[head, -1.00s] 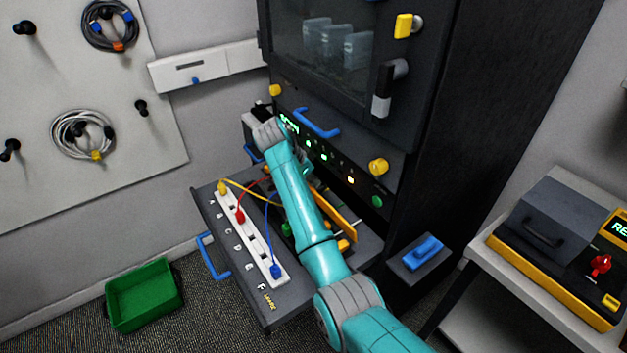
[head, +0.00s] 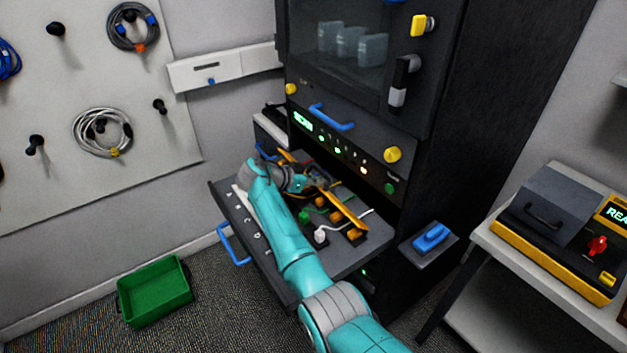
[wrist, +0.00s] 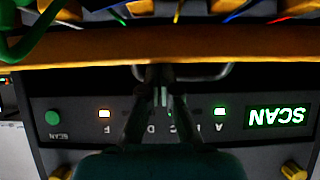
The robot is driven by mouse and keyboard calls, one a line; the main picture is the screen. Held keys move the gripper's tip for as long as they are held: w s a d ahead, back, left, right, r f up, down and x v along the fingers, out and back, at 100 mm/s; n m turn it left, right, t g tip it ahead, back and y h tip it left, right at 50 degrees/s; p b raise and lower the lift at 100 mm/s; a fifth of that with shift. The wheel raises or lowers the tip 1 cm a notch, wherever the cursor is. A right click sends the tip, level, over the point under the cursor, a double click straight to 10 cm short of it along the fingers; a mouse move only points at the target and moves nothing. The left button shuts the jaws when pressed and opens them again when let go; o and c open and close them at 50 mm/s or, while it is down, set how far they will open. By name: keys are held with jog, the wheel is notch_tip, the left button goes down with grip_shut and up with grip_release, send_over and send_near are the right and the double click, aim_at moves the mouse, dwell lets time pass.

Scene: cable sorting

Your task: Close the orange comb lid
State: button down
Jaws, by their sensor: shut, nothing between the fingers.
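The orange comb lid (head: 346,211) is a long bar running diagonally across the pulled-out drawer, its middle partly covered by my wrist and gripper. It appears raised along the back of the cable comb. In the wrist view the lid (wrist: 240,45) spans the whole width, with coloured cables beyond it. My gripper (head: 324,185) is at the middle of the lid in the head view. Its shut, empty fingertips (wrist: 160,72) meet the lid's near edge in the wrist view. I cannot tell whether they touch it. Orange comb blocks (head: 354,234) show beside the lid.
The drawer (head: 365,245) sticks out below the cabinet's control panel (head: 345,155), which has a blue handle (head: 331,117) close above my gripper. Green and white plugs (head: 320,235) sit in front of the lid. A green bin (head: 155,290) stands on the floor at left.

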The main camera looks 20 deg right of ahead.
aim_at(316, 198)
jog(key=shift+s+a+f, duration=0.2)
jog(key=shift+a+f, duration=0.3)
jog(key=shift+a, duration=0.05)
jog(key=shift+s+a+f, duration=0.15)
jog(key=shift+a+f, duration=0.35)
jog(key=shift+s+a+f, duration=0.1)
jog(key=shift+a+f, duration=0.25)
jog(key=shift+f, duration=0.6)
jog(key=shift+s+a+f, duration=0.15)
jog(key=shift+s+f, duration=0.05)
jog(key=shift+f, duration=0.25)
jog(key=shift+a, duration=0.1)
jog(key=r+v, duration=0.1)
jog(key=v, duration=1.1)
jog(key=shift+w, duration=0.15)
